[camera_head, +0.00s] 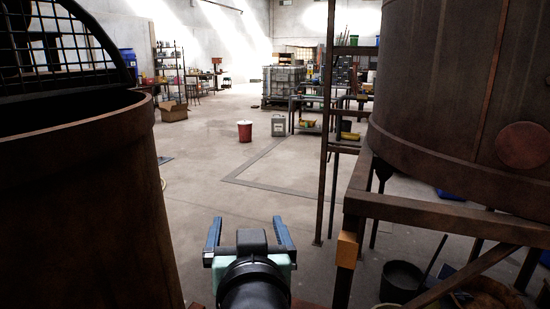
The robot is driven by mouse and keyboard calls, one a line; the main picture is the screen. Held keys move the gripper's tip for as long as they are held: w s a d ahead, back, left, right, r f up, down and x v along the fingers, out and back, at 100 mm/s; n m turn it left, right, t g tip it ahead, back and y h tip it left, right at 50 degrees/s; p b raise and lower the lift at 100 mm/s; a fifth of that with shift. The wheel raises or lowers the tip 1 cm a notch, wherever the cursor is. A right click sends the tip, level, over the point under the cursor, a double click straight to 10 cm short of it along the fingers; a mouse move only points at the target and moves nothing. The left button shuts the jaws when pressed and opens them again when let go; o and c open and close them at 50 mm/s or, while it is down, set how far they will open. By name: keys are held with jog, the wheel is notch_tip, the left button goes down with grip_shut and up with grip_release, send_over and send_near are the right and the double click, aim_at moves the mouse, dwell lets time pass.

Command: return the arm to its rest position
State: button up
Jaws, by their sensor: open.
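My gripper (249,234) shows at the bottom middle of the head view, pointing away from me over the floor. Its two blue fingers stand wide apart with nothing between them. The dark end of my arm (254,287) is just behind it, at the bottom edge. The gripper appears clear of the vats on both sides.
A large rusty vat (80,200) with a mesh lid (60,45) stands close on the left. Another vat (450,90) stands on a metal frame (440,213) at right. A black bucket (400,282) sits below it. A red bucket (245,131) stands on open floor ahead.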

jog(key=s+d+r+t+h+p, duration=0.1)
jog(key=s+r+t, duration=0.4)
jog(key=r, duration=1.1)
jog(key=s+d+r+t+h+p, duration=0.1)
jog(key=s+r+t+p, duration=0.5)
jog(key=r, duration=1.1)
jog(key=s+d, duration=0.1)
jog(key=s, duration=0.3)
jog(key=shift+d+r+m+p, duration=0.3)
jog(key=shift+d+m, duration=0.05)
jog(key=shift+m, duration=0.05)
